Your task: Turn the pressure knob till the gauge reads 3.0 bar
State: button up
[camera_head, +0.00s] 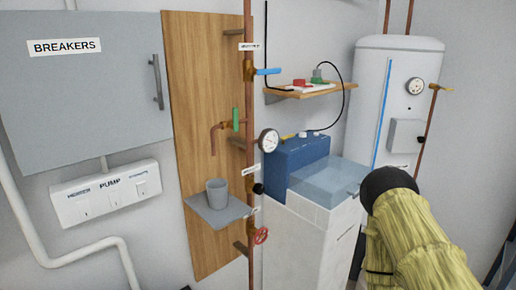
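A round white gauge (268,140) is mounted on the copper pipe, left of the blue machine; its needle reading is too small to tell. A small black knob (258,188) sits on the same pipe below the gauge, near a white label too small to read. It looks like the pressure knob, but I cannot confirm this. A second round gauge (415,86) is on the white tank at the right. My arm, in a yellow-green sleeve with a dark rounded part, enters at the lower right, apart from the knob. No gripper fingers show.
The pipe also carries a blue lever (267,71) and a red handwheel (261,236). A green lever (236,118) is on a side tap. A grey cup (217,192) stands on a small shelf. The blue machine (297,160) on a white cabinet (300,240) stands right of the knob.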

aim_at(259, 189)
jog(key=z, duration=0.5)
jog(key=k, duration=1.1)
jog(key=z, duration=0.85)
jog(key=i, duration=0.4)
jog(key=u, duration=0.85)
jog(key=i, duration=1.2)
jog(key=u, duration=0.8)
